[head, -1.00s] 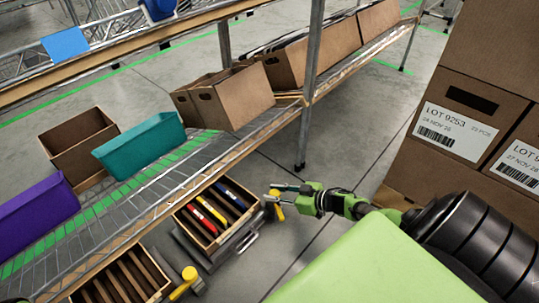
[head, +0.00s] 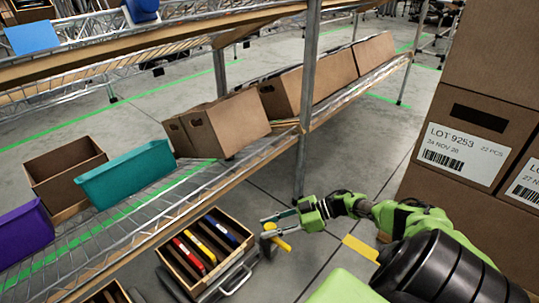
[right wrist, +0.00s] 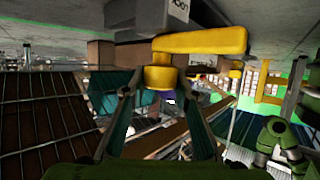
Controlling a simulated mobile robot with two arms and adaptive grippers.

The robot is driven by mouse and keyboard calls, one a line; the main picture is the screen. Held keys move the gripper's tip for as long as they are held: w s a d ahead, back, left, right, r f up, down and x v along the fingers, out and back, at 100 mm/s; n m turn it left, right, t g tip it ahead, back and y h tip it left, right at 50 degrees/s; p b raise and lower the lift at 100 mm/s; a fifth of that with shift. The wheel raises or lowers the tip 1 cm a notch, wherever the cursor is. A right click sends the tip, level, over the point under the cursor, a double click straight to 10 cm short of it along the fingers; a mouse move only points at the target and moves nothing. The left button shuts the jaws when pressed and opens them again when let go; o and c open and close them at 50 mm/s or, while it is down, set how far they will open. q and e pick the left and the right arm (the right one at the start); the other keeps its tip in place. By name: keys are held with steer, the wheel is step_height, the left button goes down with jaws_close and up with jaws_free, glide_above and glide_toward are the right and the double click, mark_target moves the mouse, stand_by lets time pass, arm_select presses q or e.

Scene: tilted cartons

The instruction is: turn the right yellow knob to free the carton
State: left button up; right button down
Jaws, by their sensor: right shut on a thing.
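The right yellow knob (head: 283,243) sits beside the wooden tray with coloured items, below the shelf. It fills the middle of the right wrist view (right wrist: 160,76), with its lever (right wrist: 205,40) stretching to the right. My right gripper (head: 267,226) is shut on the knob, with one finger on each side of its hub. A brown carton (head: 232,121) leans tilted on the shelf, and another brown carton shows behind its left side. I cannot tell what holds it. My left gripper is not in view.
The wooden tray (head: 165,258) holds red, yellow and blue items. A teal bin (head: 130,176), a purple bin (head: 22,232) and an open brown box (head: 65,168) stand on the shelf. A metal post (head: 307,110) rises behind my gripper. Stacked labelled cartons (head: 450,200) stand at right.

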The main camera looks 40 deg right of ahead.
steer(key=shift+f, duration=0.1)
stand_by(0.3)
steer(key=c, duration=1.6)
jaws_free()
steer(key=v, duration=1.2)
steer(key=shift+w, duration=0.1)
